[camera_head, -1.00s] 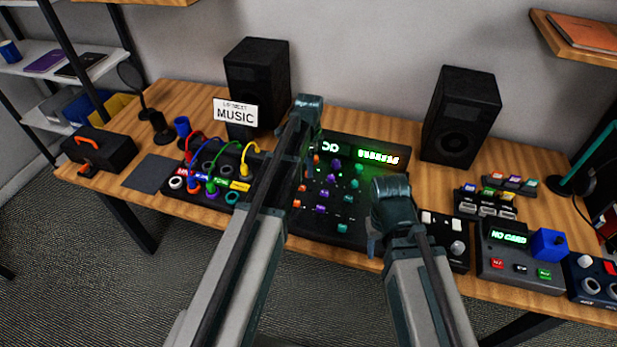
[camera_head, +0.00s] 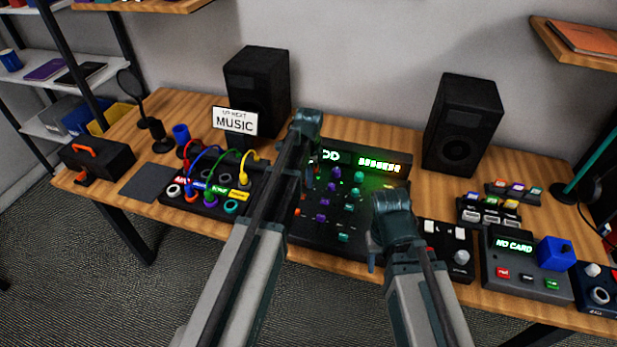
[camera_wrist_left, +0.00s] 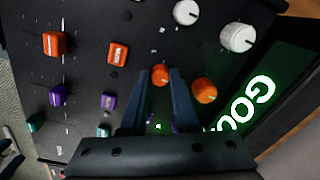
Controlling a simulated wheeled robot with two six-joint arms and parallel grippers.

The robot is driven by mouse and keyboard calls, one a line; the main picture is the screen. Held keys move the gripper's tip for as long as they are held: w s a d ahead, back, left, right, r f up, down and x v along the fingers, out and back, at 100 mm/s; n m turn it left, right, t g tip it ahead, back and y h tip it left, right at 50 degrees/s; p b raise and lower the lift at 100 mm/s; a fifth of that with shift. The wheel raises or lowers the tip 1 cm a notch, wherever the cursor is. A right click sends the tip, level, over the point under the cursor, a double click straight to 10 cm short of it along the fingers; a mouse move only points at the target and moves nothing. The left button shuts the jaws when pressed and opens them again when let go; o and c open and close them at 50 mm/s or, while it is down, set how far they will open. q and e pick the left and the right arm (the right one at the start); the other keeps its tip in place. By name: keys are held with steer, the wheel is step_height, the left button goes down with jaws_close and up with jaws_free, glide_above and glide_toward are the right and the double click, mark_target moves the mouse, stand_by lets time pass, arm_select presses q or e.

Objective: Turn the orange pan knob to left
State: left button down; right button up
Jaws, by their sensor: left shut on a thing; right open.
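The black mixer (camera_head: 355,235) stands on the table, with its lit green display on the far side. In the left wrist view, an orange round knob (camera_wrist_left: 160,75) sits between the fingertips of my left gripper (camera_wrist_left: 161,79), which is shut on it. A second orange knob (camera_wrist_left: 204,91) stands just right of the fingers. I cannot read any label telling which is the pan knob. My left arm hides the held knob in the head view. My right gripper (camera_head: 374,250) is open, near the mixer's right front corner, apart from the left one.
White knobs (camera_wrist_left: 238,37), an orange fader cap (camera_wrist_left: 54,44) and a purple fader cap (camera_wrist_left: 59,95) surround the left fingers. A patch box (camera_head: 210,190) with coloured cables is left of my left arm. A card device (camera_head: 525,265) stands at the right. Speakers stand behind.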

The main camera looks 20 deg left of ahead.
arm_select(q)
steer(key=shift+n, duration=0.3)
steer(key=n, duration=1.3)
steer(key=shift+g, duration=0.3)
steer(key=shift+w+n, duration=0.1)
steer(key=shift+n, duration=2.2)
steer(key=c, duration=0.7)
jaws_free()
steer(key=shift+o, duration=0.2)
